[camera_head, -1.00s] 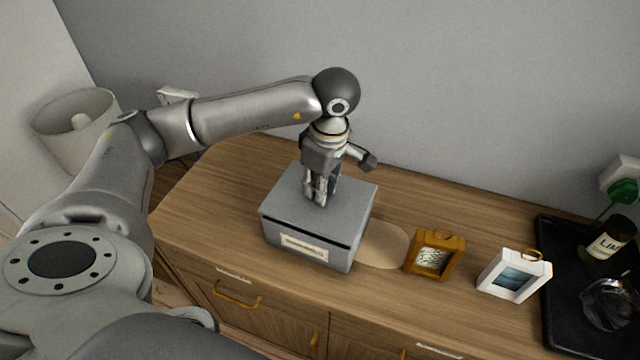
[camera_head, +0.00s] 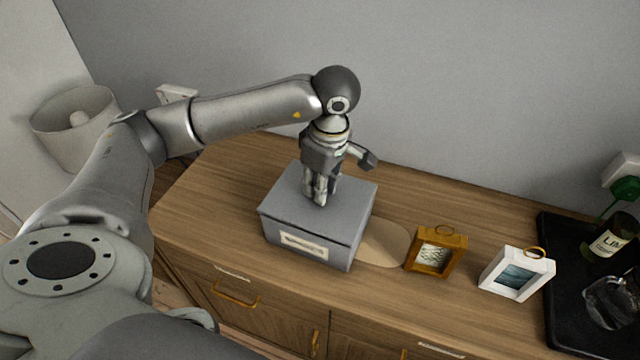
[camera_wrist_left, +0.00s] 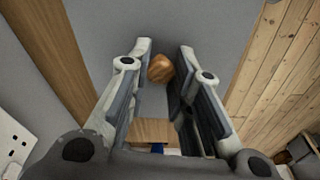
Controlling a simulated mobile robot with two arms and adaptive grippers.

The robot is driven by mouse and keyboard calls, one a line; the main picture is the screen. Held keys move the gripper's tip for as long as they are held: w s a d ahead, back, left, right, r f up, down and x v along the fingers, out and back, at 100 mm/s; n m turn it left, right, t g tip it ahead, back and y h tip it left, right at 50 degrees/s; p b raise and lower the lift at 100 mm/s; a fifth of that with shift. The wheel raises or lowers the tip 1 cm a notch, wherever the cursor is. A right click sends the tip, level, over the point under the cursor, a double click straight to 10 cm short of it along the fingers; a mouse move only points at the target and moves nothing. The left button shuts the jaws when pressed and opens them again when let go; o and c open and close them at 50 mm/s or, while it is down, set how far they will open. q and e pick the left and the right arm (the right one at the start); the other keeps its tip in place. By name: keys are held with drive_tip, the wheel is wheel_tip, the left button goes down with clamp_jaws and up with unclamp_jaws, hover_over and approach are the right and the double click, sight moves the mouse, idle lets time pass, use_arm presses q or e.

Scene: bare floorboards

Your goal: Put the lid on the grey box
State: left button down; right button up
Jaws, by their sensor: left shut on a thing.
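The grey box (camera_head: 340,256) stands on the wooden cabinet top, with a pale label on its front. The grey lid (camera_head: 355,192) lies over its top, level, with only a thin line between lid and box. My left gripper (camera_head: 319,200) points down at the middle of the lid and is shut on the lid's knob. In the left wrist view, the round wooden knob (camera_wrist_left: 160,68) shows between the fingers (camera_wrist_left: 158,62), against the grey lid (camera_wrist_left: 215,25). My right gripper is not in view.
A beige oval mat (camera_head: 385,243) lies right of the box. A brown frame (camera_head: 450,236) and a white frame (camera_head: 541,272) stand further right, then a black tray (camera_head: 560,240) with a bottle (camera_head: 606,245). A lamp (camera_head: 75,125) is at left.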

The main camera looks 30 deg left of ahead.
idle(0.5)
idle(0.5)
use_arm(q)
drive_tip(key=shift+f+b, duration=0.4)
drive_tip(key=shift+b, duration=0.35)
idle(0.5)
drive_tip(key=c, duration=1.2)
unclamp_jaws()
drive_tip(key=shift+c, duration=0.2)
drive_tip(key=o, duration=0.5)
drive_tip(key=shift+r, duration=0.15)
